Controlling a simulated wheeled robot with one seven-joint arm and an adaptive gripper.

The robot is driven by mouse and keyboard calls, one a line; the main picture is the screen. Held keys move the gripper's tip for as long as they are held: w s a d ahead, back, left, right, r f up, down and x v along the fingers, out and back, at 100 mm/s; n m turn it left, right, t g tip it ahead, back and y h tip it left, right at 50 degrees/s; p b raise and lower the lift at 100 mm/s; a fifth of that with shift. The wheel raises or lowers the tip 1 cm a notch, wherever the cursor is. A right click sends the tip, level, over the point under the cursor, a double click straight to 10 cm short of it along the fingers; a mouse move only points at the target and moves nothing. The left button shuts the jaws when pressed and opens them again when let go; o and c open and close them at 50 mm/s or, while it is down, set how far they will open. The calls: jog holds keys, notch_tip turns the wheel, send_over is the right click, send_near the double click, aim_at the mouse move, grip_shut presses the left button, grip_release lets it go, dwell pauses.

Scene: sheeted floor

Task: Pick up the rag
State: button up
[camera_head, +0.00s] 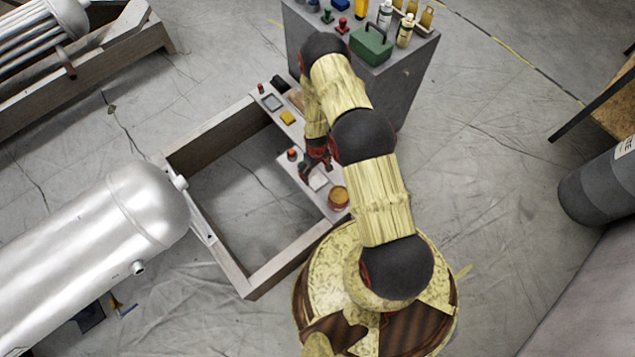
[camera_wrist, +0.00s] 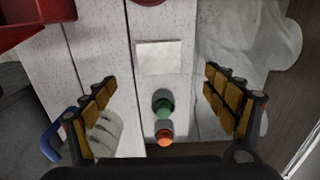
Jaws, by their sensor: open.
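A flat white square (camera_wrist: 158,57) lies on the pale plank surface in the wrist view, just beyond the space between my fingertips; it may be the rag, but I cannot be sure. A pale shape also shows just below my gripper in the head view (camera_head: 318,180). A whitish glove-like cloth (camera_wrist: 104,135) lies beside my left finger in the wrist view, partly hidden by it. My gripper (camera_wrist: 160,80) is open over the plank, with nothing held between its fingers. In the head view my gripper (camera_head: 316,163) is small and dark above the frame's right-hand plank.
Green (camera_wrist: 163,103) and orange (camera_wrist: 165,137) small items stand between my fingers. An orange can (camera_head: 338,197) and a red-topped item (camera_head: 292,154) flank my gripper. A grey cabinet (camera_head: 400,85) stands behind; a silver tank (camera_head: 110,230) lies left.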

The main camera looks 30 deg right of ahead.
aim_at(318, 181)
jog(key=f+b, duration=0.1)
jog(key=f, duration=0.1)
jog(key=f+b, duration=0.1)
jog(key=f, duration=0.2)
jog(key=f+b, duration=0.1)
jog(key=f, duration=0.2)
jog(key=shift+s+d+f, duration=0.1)
jog(key=shift+s+d, duration=0.05)
jog(key=shift+s, duration=0.1)
jog(key=c, duration=0.3)
jog(key=c, duration=1)
jog(key=shift+o, duration=0.2)
notch_tip(318, 181, up, 10)
jog(key=p, duration=0.3)
